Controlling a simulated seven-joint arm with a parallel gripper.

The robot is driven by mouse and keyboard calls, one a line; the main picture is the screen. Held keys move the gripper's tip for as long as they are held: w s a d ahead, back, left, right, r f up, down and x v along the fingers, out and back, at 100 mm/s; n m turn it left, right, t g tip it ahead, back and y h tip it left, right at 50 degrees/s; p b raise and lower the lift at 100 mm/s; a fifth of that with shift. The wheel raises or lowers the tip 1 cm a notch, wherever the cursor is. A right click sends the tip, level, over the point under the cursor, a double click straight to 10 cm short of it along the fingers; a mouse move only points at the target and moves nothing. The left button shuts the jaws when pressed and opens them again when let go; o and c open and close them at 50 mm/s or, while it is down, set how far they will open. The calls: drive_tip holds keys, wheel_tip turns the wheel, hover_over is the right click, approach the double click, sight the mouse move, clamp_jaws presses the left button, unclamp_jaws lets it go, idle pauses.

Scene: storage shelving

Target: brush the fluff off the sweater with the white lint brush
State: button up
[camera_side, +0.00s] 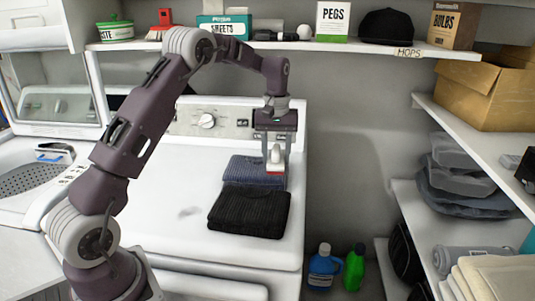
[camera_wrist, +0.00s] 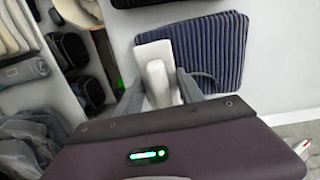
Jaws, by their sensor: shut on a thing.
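My gripper (camera_side: 275,150) points down and is shut on the white lint brush (camera_side: 274,158), which has a reddish lower edge. In the wrist view the brush (camera_wrist: 156,70) sits between the two grey fingers (camera_wrist: 157,92). The brush is at the right end of a folded dark blue ribbed garment (camera_side: 248,169); I cannot tell whether it touches. In the wrist view this garment (camera_wrist: 215,50) lies beside the brush. A folded black knit garment (camera_side: 250,211) lies in front of it on the white machine top. No fluff can be made out on either garment.
The white machine top (camera_side: 165,235) is clear to the left, apart from a faint grey smudge (camera_side: 188,212). A control panel (camera_side: 215,121) and loaded shelf (camera_side: 350,47) stand behind. Right-hand shelves hold a cardboard box (camera_side: 485,90) and towels (camera_side: 495,278). Blue (camera_side: 322,266) and green bottles (camera_side: 355,268) stand low.

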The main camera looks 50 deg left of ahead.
sight(250, 164)
drive_tip(key=s+a, duration=0.5)
drive_tip(key=shift+s, duration=0.25)
wheel_tip(250, 164, up, 8)
drive_tip(key=shift+r, duration=0.15)
idle(0.6)
